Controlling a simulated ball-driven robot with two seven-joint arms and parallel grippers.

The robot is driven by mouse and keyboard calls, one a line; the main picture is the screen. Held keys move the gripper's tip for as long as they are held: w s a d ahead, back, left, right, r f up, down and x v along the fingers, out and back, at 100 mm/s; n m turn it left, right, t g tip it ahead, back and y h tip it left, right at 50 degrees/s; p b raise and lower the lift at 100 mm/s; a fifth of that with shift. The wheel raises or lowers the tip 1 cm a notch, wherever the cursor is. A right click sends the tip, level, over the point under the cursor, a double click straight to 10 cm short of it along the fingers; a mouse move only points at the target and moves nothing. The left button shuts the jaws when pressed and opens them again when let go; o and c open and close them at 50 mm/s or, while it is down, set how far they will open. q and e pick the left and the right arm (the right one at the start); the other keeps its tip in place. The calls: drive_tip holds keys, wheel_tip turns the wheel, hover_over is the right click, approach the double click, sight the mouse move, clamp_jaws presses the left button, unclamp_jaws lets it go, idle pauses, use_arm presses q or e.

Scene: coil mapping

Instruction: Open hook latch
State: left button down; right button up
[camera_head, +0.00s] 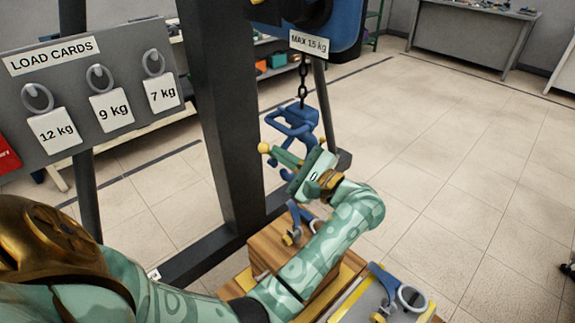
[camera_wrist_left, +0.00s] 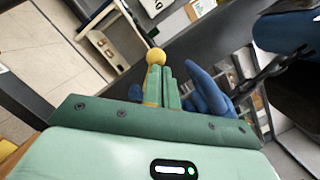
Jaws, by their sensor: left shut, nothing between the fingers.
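A blue hook (camera_head: 293,119) hangs from a dark chain (camera_head: 302,90) below the hoist. A yellow ball (camera_head: 264,148), which looks like the end of its latch lever, sticks out to the left at hook height. My left gripper (camera_head: 276,154) is shut and empty, its fingertips close beside the yellow ball. In the left wrist view, the ball (camera_wrist_left: 155,56) shows at the tips of my shut fingers (camera_wrist_left: 160,82); I cannot tell whether they touch. The blue hook (camera_wrist_left: 207,92) is just right of the fingers there. My right gripper is not in view.
A grey board (camera_head: 85,95) with weight cards hangs at the left, beside a dark post (camera_head: 225,120). The tiled floor (camera_head: 460,160) at the right is clear.

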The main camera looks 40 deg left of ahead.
use_arm(q)
wheel_tip(320, 180, up, 2)
drive_tip(key=shift+w+r+m+t, duration=0.1)
drive_tip(key=shift+m+t, duration=0.3)
drive_tip(key=shift+m, duration=0.8)
drive_tip(key=shift+r, duration=0.1)
